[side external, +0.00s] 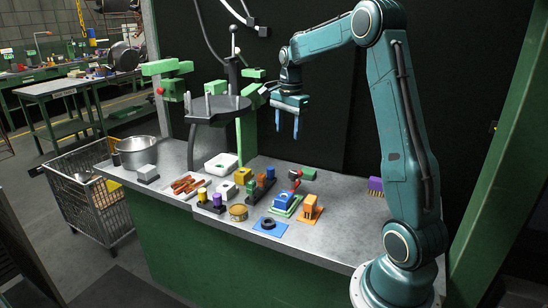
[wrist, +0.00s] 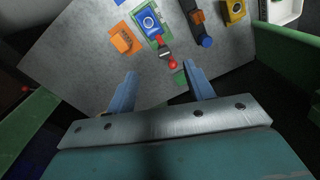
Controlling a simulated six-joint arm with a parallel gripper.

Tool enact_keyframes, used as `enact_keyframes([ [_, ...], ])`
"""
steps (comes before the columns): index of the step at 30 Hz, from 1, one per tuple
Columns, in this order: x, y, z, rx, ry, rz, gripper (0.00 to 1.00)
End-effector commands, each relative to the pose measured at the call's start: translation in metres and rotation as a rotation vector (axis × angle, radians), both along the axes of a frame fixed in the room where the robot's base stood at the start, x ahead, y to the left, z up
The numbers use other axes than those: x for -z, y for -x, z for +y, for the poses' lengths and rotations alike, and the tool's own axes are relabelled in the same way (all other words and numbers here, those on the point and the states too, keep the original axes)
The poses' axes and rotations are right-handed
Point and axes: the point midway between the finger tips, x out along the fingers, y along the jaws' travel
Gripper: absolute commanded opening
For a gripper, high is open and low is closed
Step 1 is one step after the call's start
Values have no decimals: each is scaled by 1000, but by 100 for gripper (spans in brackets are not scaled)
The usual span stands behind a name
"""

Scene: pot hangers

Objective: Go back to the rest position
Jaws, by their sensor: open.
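My gripper (side external: 287,124) hangs in the air above the back part of the grey table (side external: 350,210), pointing down. Its two blue fingers are apart with nothing between them. In the wrist view my gripper (wrist: 162,90) is also open and empty, with the table and its objects lying well below it. My teal arm arches up from the right side of the table. No object touches the fingers.
A black round stand (side external: 215,108) with green supports is left of my gripper. Below are a blue block on a green base (side external: 285,202), an orange block (side external: 310,208), a red-handled tool (side external: 295,177) and a white bin (side external: 221,164). A steel pot (side external: 137,151) is far left.

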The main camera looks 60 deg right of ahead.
Motion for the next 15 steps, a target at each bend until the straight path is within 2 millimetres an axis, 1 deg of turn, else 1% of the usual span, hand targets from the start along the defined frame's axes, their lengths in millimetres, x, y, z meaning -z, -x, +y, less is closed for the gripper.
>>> enact_keyframes([
  [1, -9, 0, 13, -53, 12, -12, 53],
  [6, -33, 6, 58, -258, 48, -45, 53],
  [11, -51, 18, 100, -456, 86, -75, 53],
  [15, -63, 32, 134, -625, 122, -102, 53],
])
